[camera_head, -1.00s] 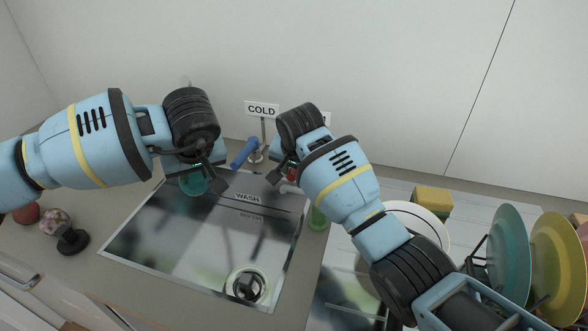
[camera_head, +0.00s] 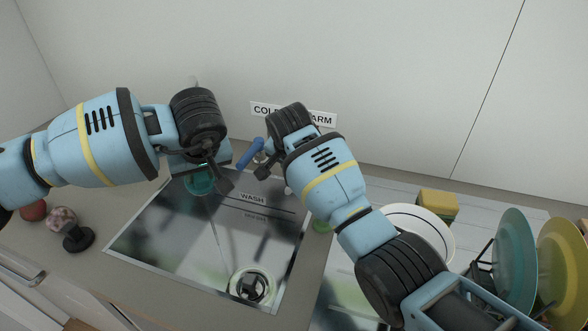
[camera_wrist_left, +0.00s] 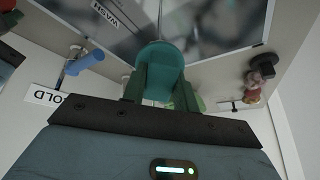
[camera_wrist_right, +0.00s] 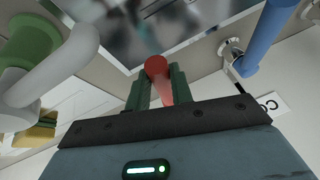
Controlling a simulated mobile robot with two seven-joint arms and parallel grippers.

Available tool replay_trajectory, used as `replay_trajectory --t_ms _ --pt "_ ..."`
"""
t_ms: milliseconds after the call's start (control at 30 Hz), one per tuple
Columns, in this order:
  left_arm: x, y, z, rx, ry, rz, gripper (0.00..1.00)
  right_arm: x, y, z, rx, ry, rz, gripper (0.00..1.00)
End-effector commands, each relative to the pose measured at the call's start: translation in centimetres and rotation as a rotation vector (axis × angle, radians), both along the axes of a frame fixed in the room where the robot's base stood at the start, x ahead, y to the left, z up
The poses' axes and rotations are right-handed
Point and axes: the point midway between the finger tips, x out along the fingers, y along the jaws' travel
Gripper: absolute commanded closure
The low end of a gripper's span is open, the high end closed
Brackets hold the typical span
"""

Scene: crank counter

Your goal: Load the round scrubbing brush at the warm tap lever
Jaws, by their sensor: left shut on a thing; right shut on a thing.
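The warm tap lever (camera_wrist_right: 156,66) is red and sits between the fingers of my right gripper (camera_wrist_right: 158,88), which is shut on it. In the head view my right gripper (camera_head: 276,166) is behind the sink and hides the lever. My left gripper (camera_head: 208,168) is shut on a teal round thing (camera_head: 200,182) over the sink's back left; it also shows in the left wrist view (camera_wrist_left: 162,62). A dark round-based thing with a mottled pink knob (camera_head: 77,239), possibly the round scrubbing brush, stands on the counter left of the sink; I cannot tell for sure.
The blue cold lever (camera_head: 250,153) stands between my two grippers. The sink (camera_head: 150,245) has a ringed dark fitting (camera_head: 250,288) at its front. At the right are a white plate (camera_head: 447,232), a yellow sponge (camera_head: 437,203) and racked plates (camera_head: 513,250). A reddish ball (camera_head: 34,210) lies far left.

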Motion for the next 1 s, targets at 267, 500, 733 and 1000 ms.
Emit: replay_trajectory --t_ms 267,500,733,1000 --pt "0.0 0.0 0.0 0.000 -0.001 -0.001 0.89 0.0 0.0 0.0 0.001 -0.001 0.000 0.56" --pt "0.0 0.0 0.0 0.000 -0.001 -0.001 0.89 0.0 0.0 0.0 0.000 0.000 0.001 0.56" --pt "0.0 0.0 0.0 0.000 -0.001 -0.001 0.89 -0.6 0.1 1.3 0.002 -0.003 0.002 0.56" --pt "0.0 0.0 0.1 0.000 -0.001 -0.001 0.89 -2.7 0.3 6.0 0.004 -0.005 0.002 0.56"
